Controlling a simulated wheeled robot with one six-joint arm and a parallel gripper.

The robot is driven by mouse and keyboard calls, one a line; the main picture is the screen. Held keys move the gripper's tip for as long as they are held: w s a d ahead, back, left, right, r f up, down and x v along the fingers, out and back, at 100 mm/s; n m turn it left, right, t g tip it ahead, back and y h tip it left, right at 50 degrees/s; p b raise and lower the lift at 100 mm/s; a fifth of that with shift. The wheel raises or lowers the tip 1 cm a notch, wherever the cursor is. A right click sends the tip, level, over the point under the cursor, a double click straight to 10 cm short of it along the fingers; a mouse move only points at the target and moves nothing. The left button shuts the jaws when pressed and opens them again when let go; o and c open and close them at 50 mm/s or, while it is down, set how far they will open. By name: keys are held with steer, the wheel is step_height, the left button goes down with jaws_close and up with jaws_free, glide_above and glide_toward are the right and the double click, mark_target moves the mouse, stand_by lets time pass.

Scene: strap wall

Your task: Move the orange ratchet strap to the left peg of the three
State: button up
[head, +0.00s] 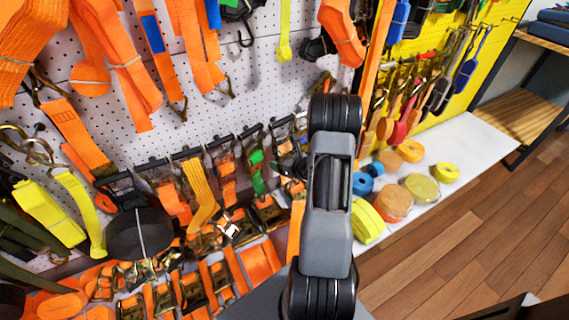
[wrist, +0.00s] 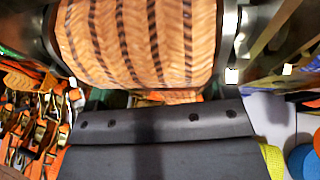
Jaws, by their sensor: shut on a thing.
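An orange ratchet strap with dark woven stripes (wrist: 135,40) fills the top middle of the wrist view, very close to the camera. My gripper (wrist: 140,62) is shut on it, with dark and metallic parts at both sides of the strap. In the head view my arm covers most of the gripper, which is close to the strap wall, right of the black hook rail (head: 205,147). Several orange straps with metal ratchets hang from this rail. I cannot tell which pegs are the three meant, and the left one is not clearly visible.
The white pegboard (head: 240,85) is crowded with hanging orange straps and yellow straps (head: 45,212). A white shelf (head: 470,150) at the right holds tape rolls (head: 422,188). A yellow tool panel (head: 440,55) stands behind it. Wooden floor (head: 450,245) is free at the lower right.

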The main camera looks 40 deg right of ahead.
steer(key=shift+w+d, duration=0.1)
steer(key=shift+w, duration=0.45)
steer(key=shift+w+d+f+b, duration=0.1)
steer(key=shift+w+f+b, duration=0.5)
steer(key=shift+b, duration=0.3)
steer(key=o, duration=1.3)
steer(key=shift+o, duration=1.3)
steer(key=p+v, duration=0.2)
steer(key=v, duration=1.1)
steer(key=shift+s, duration=0.4)
